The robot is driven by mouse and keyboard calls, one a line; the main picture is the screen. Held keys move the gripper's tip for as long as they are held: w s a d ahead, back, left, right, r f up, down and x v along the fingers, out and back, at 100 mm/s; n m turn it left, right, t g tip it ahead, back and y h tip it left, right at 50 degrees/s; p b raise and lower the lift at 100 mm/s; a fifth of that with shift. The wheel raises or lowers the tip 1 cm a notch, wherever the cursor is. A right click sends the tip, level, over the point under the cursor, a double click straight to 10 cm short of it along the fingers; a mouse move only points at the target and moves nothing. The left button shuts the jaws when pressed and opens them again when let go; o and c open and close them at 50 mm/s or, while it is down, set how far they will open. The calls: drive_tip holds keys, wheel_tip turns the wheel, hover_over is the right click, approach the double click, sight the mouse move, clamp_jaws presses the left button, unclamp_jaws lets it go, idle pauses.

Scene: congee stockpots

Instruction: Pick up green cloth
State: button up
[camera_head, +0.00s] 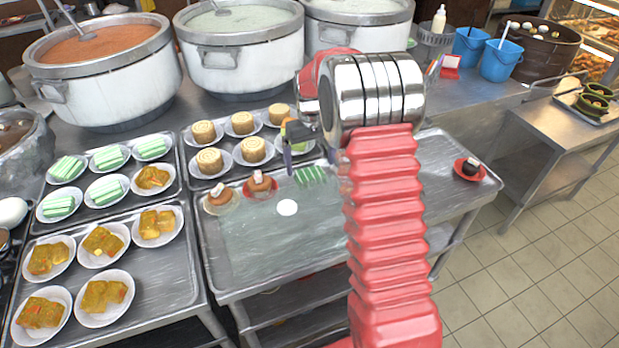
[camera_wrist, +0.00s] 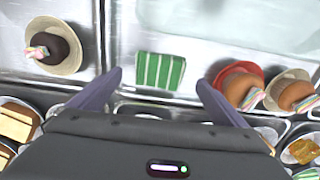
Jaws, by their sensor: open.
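A small green cloth (camera_head: 311,175) with pale stripes lies flat on the steel table, in front of the cake plates. In the wrist view the green cloth (camera_wrist: 160,72) sits centred ahead of my gripper (camera_wrist: 159,88), between the lines of its two fingers. The fingers are spread apart with nothing between them. In the head view my gripper (camera_head: 309,158) hangs above the cloth, and my arm partly blocks the view to its right. I cannot tell the exact height of the fingertips over the cloth.
A small red plate with a brown cake (camera_head: 260,183) and another cake plate (camera_head: 220,199) sit left of the cloth. Plated rolls (camera_head: 241,123) stand behind. A dark cake on a red plate (camera_head: 469,168) is far right. Large pots (camera_head: 239,62) line the back.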

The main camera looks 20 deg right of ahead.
sight(311, 173)
drive_tip(key=shift+d+f, duration=0.1)
drive_tip(key=shift+f, duration=1.8)
drive_tip(key=shift+c, duration=0.4)
drive_tip(key=c, duration=1)
